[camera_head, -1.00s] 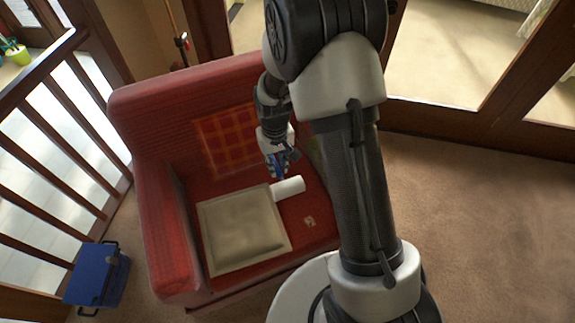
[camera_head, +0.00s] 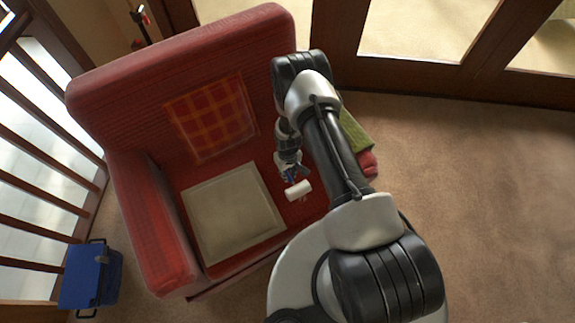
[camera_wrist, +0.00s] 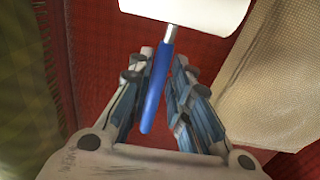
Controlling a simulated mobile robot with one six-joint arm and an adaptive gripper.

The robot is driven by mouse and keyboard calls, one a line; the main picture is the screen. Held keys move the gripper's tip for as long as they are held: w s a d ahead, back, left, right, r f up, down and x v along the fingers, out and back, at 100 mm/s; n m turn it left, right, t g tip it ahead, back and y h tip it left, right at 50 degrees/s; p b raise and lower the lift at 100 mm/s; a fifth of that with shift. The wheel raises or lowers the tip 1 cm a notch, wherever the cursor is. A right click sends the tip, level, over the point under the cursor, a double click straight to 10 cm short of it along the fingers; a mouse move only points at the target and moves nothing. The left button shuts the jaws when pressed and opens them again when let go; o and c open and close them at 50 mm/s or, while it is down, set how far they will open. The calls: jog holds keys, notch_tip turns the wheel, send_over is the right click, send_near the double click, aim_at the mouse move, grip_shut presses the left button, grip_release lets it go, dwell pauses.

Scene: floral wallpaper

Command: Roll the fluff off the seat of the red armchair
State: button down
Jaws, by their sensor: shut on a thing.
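The red armchair (camera_head: 150,210) stands left of my arm, its seat (camera_head: 272,180) partly hidden by it. My gripper (camera_head: 293,174) is shut on the blue handle of a lint roller with a white roll (camera_head: 298,190). In the wrist view the blue handle (camera_wrist: 157,88) lies between the fingers, and the white roll (camera_wrist: 185,10) is cut off at the top edge. The roll is over the seat, right of the cushion; I cannot tell if it touches. A small pale patch, perhaps the fluff, shows at the roll's lower edge, mostly hidden.
A beige cushion (camera_head: 232,212) lies flat on the seat's left part. A green cloth (camera_head: 355,131) shows at the right side. A blue box (camera_head: 88,275) stands on the floor by the railing. Carpet at right is clear.

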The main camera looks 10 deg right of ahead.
aim_at(296, 180)
jog(key=shift+f+b, duration=1.9)
jog(key=shift+f, duration=0.9)
jog(key=shift+f, duration=1)
jog(key=shift+w+d+r, duration=0.1)
jog(key=shift+w+d, duration=0.2)
jog(key=shift+d, duration=0.65)
jog(key=shift+w+d, duration=0.3)
jog(key=shift+d, duration=0.6)
jog(key=shift+d+f, duration=0.1)
jog(key=shift+f, duration=0.1)
